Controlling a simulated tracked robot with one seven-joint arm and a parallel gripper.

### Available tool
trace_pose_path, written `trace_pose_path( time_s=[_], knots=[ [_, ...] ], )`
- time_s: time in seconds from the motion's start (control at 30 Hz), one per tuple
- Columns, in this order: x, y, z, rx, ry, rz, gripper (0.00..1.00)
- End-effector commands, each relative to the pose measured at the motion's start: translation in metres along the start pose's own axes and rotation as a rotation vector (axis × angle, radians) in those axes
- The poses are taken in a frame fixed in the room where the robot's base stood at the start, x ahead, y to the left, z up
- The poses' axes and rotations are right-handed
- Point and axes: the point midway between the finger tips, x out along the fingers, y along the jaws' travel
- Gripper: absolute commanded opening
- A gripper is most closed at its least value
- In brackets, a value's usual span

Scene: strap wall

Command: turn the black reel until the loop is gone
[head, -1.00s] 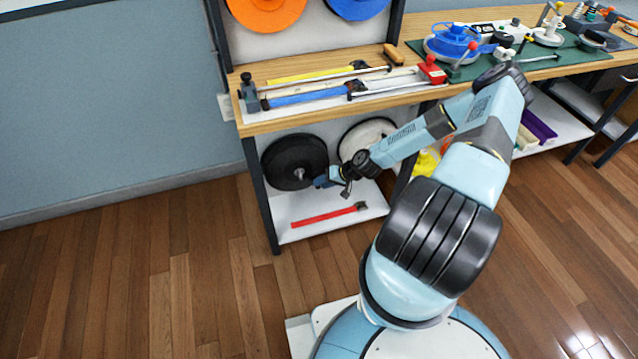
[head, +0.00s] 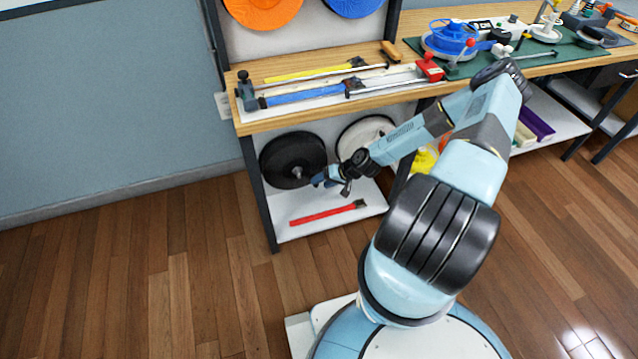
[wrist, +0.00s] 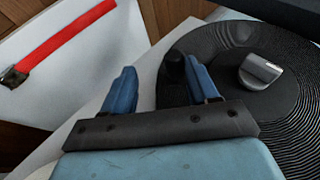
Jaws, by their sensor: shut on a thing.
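The black reel (head: 292,160) stands upright at the left of the lower shelf, with a light metal hub in its middle. In the wrist view, the ridged reel (wrist: 225,50) fills the right side, with its silver hub to the right of my fingers. My gripper (wrist: 160,88) has two blue fingers over the reel's lower edge. A small dark knob (wrist: 172,67) shows between them, close to the right finger, and the grip is on it. In the head view, my gripper (head: 319,180) is at the reel's right side. I cannot make out a loop.
A red strap (head: 325,214) with a dark end lies on the white lower shelf (head: 300,231). A white reel (head: 362,134) stands right of the black one. The wooden bench top (head: 245,122) is above, and a shelf post (head: 260,200) stands at the left.

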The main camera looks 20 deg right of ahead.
Motion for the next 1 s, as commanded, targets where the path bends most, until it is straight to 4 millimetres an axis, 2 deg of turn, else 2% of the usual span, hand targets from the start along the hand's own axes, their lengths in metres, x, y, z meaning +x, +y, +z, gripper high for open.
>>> trace_pose_path(
  time_s=[0.23,0.7,1.0],
  knots=[
    [-0.016,0.003,0.000,0.002,0.000,0.003,0.48],
    [-0.100,0.004,0.001,0.004,0.001,0.006,0.48],
    [-0.132,0.002,0.001,0.002,0.001,0.002,0.48]
  ],
)
